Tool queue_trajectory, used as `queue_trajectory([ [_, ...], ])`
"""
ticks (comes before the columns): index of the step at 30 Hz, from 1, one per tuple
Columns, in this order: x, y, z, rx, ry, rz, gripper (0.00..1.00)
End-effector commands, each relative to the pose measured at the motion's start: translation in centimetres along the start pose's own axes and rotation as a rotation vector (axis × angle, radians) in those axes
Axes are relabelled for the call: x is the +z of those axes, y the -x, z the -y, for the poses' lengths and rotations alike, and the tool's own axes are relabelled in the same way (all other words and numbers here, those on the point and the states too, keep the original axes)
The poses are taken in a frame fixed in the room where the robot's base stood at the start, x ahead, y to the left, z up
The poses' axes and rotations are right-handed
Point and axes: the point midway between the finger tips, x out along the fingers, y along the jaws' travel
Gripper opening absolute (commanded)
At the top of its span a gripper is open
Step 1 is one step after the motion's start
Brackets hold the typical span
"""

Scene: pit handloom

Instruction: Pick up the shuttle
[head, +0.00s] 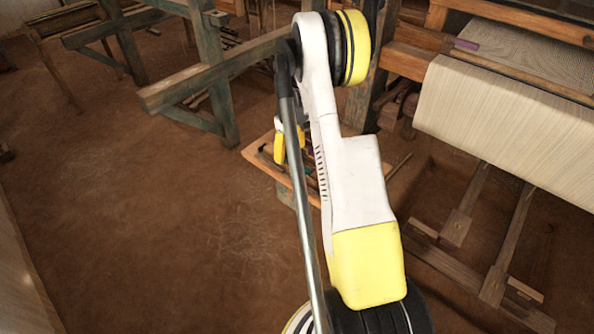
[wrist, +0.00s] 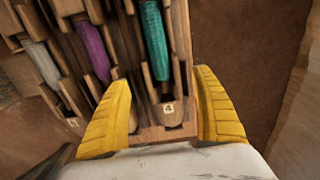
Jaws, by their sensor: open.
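In the wrist view, several wooden shuttles lie side by side in a wooden tray (wrist: 182,20). One shuttle (wrist: 166,88) carries teal yarn and has a tag reading 4 near its end. To its left are a shuttle with purple yarn (wrist: 92,48) and one with pale grey yarn (wrist: 43,62). My gripper (wrist: 162,80) is open, with one yellow finger on each side of the teal shuttle's near end. It appears empty; contact cannot be told. In the head view, the tray (head: 256,157) and my gripper (head: 279,147) are partly hidden behind my arm.
The loom's pale cloth (head: 500,120) and wooden frame stand at the right in the head view. Below it are wooden treadles (head: 510,245). A timber frame (head: 215,72) stands behind the tray. Brown floor (head: 130,200) at the left is clear.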

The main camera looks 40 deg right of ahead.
Motion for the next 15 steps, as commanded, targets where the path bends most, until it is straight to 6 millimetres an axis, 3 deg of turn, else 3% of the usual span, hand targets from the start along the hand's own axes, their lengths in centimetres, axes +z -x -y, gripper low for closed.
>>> queue_trajectory([
  [3, -0.2, -2.5, 0.3, 0.0, 0.0, 0.0, 0.76],
  [6, -0.1, -3.8, 0.3, 0.0, 0.0, 0.0, 0.76],
  [13, -0.1, -3.8, 0.3, 0.0, 0.0, 0.0, 0.76],
  [14, -0.1, -3.8, 0.3, 0.0, 0.0, 0.0, 0.74],
  [15, -0.1, -3.8, 0.3, 0.0, 0.0, 0.0, 0.61],
])
